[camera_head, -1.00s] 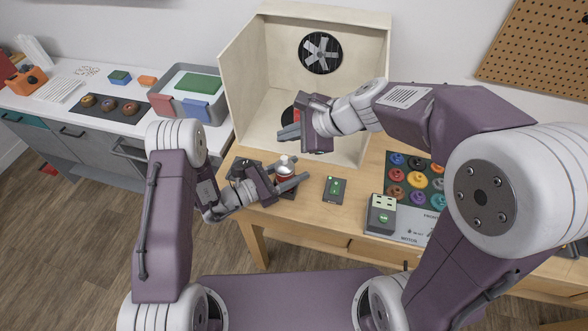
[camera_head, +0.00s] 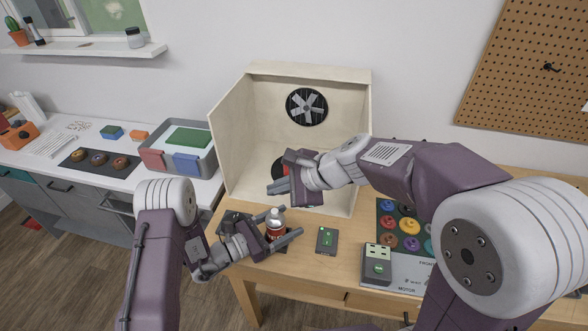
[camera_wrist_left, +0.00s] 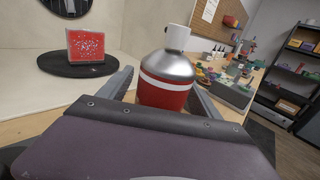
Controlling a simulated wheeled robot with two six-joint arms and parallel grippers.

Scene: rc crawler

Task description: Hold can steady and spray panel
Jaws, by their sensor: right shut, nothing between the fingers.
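A red spray can (camera_head: 275,230) with a silver shoulder and white nozzle stands upright near the bench's front. My left gripper (camera_head: 290,222) has one finger on each side of it and looks closed on its body. The left wrist view shows the can (camera_wrist_left: 165,88) between the fingers, its lower part hidden by the gripper body. A red panel speckled with white (camera_wrist_left: 86,46) stands on a black turntable (camera_wrist_left: 82,68) inside the pale spray booth (camera_head: 240,150). In the head view, my right gripper (camera_head: 277,180) is shut and empty before the booth's opening and hides most of the panel.
A small dark box with green lights (camera_head: 327,240) lies right of the can. A board of coloured round parts (camera_head: 408,228) and a motor box (camera_head: 378,265) lie further right. A grey bin (camera_head: 205,160) stands on the white counter at left.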

